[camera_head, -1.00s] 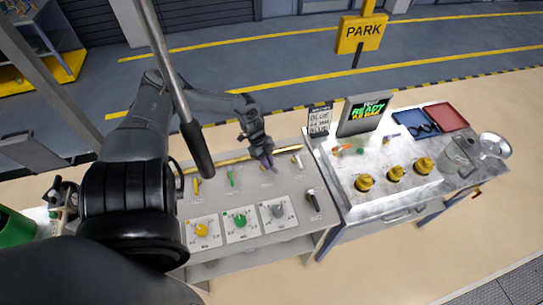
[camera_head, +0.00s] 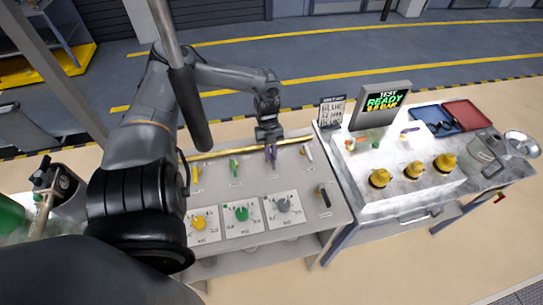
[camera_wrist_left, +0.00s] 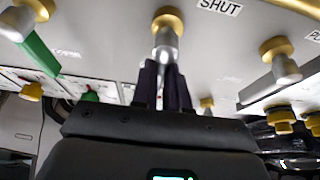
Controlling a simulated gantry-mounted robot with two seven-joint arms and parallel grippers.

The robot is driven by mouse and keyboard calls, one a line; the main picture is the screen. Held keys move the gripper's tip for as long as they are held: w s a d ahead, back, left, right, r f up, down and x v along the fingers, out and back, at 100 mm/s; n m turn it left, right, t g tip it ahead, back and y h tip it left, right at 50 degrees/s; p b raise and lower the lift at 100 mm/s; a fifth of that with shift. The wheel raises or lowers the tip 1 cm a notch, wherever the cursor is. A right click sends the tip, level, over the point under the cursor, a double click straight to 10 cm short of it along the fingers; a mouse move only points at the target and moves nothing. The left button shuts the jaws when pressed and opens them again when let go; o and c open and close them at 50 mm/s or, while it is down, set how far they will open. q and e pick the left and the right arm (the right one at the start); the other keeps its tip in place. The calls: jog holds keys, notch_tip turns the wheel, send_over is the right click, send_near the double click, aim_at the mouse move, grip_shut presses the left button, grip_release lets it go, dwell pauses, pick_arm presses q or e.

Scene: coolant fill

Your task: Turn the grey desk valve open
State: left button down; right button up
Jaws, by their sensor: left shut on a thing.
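The grey desk valve shows in the left wrist view as a grey handle (camera_wrist_left: 165,52) below a brass-coloured hub. My left gripper (camera_head: 270,153) is over the sloped desk panel, at the third valve from the left, and hides most of it. In the left wrist view, the two dark fingers (camera_wrist_left: 163,85) are closed on the grey handle from both sides. My right gripper is not in view.
A yellow lever (camera_head: 196,175) and a green lever (camera_head: 234,168) stand left of my gripper, a pale lever (camera_head: 307,152) right. Three dials lie nearer, including a grey one (camera_head: 284,205). A black-handled lever (camera_head: 324,195) is beside them. A screen (camera_head: 381,103) reads READY.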

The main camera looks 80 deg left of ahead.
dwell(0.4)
pick_arm(q)
jog(key=c, duration=1.1)
grip_release()
jog(key=shift+c, duration=0.2)
jog(key=shift+r, duration=0.1)
jog(key=v, duration=0.9)
jog(key=shift+a, duration=0.1)
jog(key=shift+v, duration=0.8)
